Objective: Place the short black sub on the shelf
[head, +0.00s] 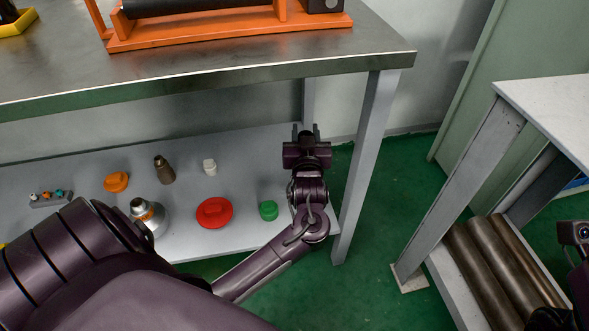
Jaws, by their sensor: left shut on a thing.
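My left gripper (306,131) reaches over the right end of the lower shelf (262,150), under the steel workbench. It points away from me, and its two dark fingers are closed on a dark thing. That thing is mostly hidden by the gripper and blends with it; it appears to be the short black sub. I cannot tell whether it touches the shelf. Only a bit of my right arm shows at the right edge, with its fingers out of view.
The shelf holds an orange cap (116,182), a dark metal fitting (164,170), a white piece (210,167), a red cap (214,212) and a green cap (268,210). The bench leg (365,165) stands right of my gripper. Pipes (495,265) lie on a rack at right.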

